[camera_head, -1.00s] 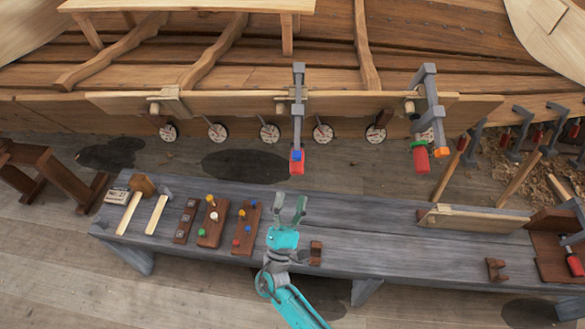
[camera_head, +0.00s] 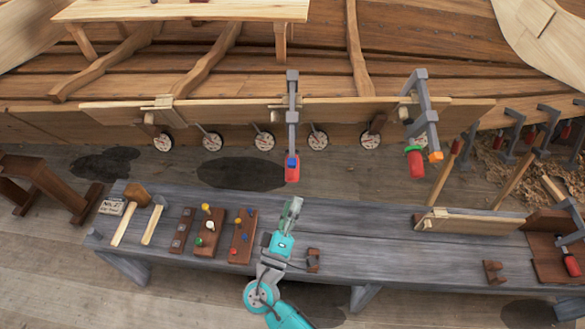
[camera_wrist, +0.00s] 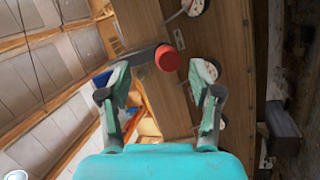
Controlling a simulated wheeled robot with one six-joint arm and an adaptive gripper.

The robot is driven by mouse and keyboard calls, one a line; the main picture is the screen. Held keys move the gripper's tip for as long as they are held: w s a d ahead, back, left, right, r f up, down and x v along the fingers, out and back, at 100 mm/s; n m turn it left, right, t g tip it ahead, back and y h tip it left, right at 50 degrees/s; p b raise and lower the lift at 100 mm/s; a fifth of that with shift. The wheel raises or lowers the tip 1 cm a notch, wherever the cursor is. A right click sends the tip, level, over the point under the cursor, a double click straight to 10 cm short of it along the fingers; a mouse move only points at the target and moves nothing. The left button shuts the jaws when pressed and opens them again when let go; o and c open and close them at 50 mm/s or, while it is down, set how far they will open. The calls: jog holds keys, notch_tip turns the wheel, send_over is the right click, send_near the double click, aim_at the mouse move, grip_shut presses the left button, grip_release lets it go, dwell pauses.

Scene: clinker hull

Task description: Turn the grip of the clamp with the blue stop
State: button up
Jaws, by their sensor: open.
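The clamp with the blue stop (camera_head: 291,161) hangs on the plank edge at the middle of the head view. It has a grey frame (camera_head: 292,115) and a red grip (camera_head: 292,174) at its lower end. My gripper (camera_head: 292,207) is open and empty, below the red grip in the head view and apart from it. In the wrist view a red grip (camera_wrist: 167,58) shows beyond the space between my open fingers (camera_wrist: 163,85); which clamp it belongs to is hard to tell there.
A second clamp (camera_head: 424,100) with a green stop and red grip hangs to the right. Several round dials (camera_head: 264,141) line the hull below the plank. The grey bench (camera_head: 375,233) carries a mallet, a hammer and peg blocks at left, and boards at right.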

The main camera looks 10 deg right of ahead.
aim_at(291, 181)
jog(key=w+m+y, duration=0.1)
jog(key=w+m, duration=0.1)
jog(key=w+d+r+m+g+y, duration=0.1)
jog(key=w+m, duration=0.2)
jog(key=w+m+y, duration=0.1)
jog(key=w+m, duration=0.1)
jog(key=w, duration=0.1)
jog(key=shift+w+d+r+m+g, duration=0.25)
jog(key=shift+d+r+m+g, duration=0.05)
jog(key=shift+d, duration=0.05)
jog(key=shift+c, duration=0.2)
jog(key=c, duration=1.1)
